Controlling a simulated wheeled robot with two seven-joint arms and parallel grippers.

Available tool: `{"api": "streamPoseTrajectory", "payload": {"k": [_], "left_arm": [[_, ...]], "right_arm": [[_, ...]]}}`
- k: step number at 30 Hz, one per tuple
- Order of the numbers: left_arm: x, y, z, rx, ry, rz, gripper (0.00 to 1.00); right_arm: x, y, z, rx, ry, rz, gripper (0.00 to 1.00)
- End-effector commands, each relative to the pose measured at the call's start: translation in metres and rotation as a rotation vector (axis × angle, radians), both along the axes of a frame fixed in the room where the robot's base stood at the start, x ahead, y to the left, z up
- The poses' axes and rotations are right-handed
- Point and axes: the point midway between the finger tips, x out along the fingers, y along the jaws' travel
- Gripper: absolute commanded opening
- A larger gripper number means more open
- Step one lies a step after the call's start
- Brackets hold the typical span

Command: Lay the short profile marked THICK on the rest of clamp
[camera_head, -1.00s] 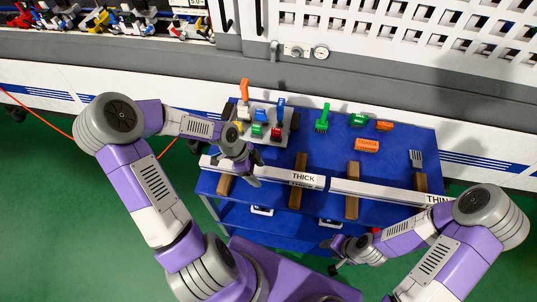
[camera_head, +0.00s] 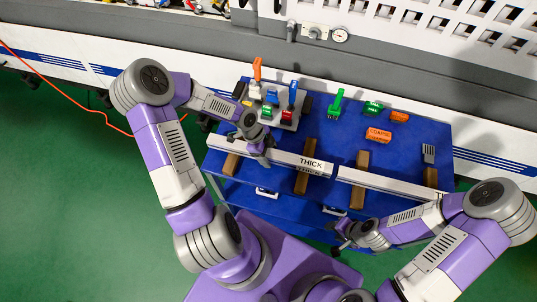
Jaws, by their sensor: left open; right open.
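The short profile marked THICK (camera_head: 311,163) is a pale bar lying across wooden blocks on the blue bench top (camera_head: 402,160). My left gripper (camera_head: 263,157) is open, at the left half of this profile, with its fingers close to the bar. I cannot tell whether they touch it or straddle it. My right gripper (camera_head: 342,238) is open and empty at the bench's front edge.
Green (camera_head: 373,107) and orange (camera_head: 378,135) pieces lie at the back, and a grey fork-shaped part (camera_head: 429,153) at right.

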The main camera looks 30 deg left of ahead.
Motion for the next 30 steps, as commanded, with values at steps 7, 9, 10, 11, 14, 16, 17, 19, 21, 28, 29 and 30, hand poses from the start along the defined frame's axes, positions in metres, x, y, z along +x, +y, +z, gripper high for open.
{"api": "streamPoseTrajectory", "payload": {"k": [7, 9, 10, 11, 14, 16, 17, 19, 21, 28, 29, 30], "left_arm": [[0.0, 0.0, 0.0, 0.0, 0.0, 0.001, 0.45], [0.0, 0.0, 0.0, 0.0, 0.0, 0.001, 0.34], [0.0, 0.0, 0.0, 0.0, 0.0, 0.001, 0.29], [0.0, 0.0, 0.0, 0.0, 0.0, 0.001, 0.25], [0.0, 0.0, 0.001, 0.0, 0.0, 0.001, 0.1], [0.0, 0.0, 0.001, 0.0, 0.0, 0.001, 0.0], [0.0, 0.0, 0.001, 0.0, 0.0, 0.001, 0.0], [0.0, 0.0, 0.001, -0.001, -0.001, 0.0, 0.0], [0.0, 0.0, 0.001, -0.001, -0.001, 0.0, 0.0], [0.001, 0.0, 0.015, 0.0, -0.003, 0.003, 0.0], [0.001, 0.001, 0.019, 0.002, -0.003, 0.002, 0.0], [0.001, 0.001, 0.027, 0.002, -0.004, 0.003, 0.0]], "right_arm": [[0.0, 0.0, 0.0, 0.0, 0.0, 0.0, 0.47], [0.0, 0.0, 0.0, 0.0, 0.0, 0.0, 0.47], [0.0, 0.0, 0.0, 0.0, 0.0, 0.0, 0.47], [0.0, 0.0, 0.0, 0.0, 0.0, 0.0, 0.47], [0.0, 0.0, 0.0, 0.0, 0.0, 0.0, 0.47], [0.0, 0.0, 0.0, 0.0, 0.0, 0.0, 0.47], [0.0, 0.0, 0.0, 0.0, 0.0, 0.0, 0.47], [0.0, 0.0, 0.0, 0.0, 0.0, 0.0, 0.47], [0.0, 0.0, 0.0, 0.0, 0.0, 0.0, 0.47], [0.0, 0.0, 0.003, 0.0, 0.0, 0.0, 0.47], [0.0, 0.0, 0.004, 0.0, 0.0, 0.0, 0.47], [0.0, 0.0, 0.006, 0.0, 0.0, 0.0, 0.47]]}}
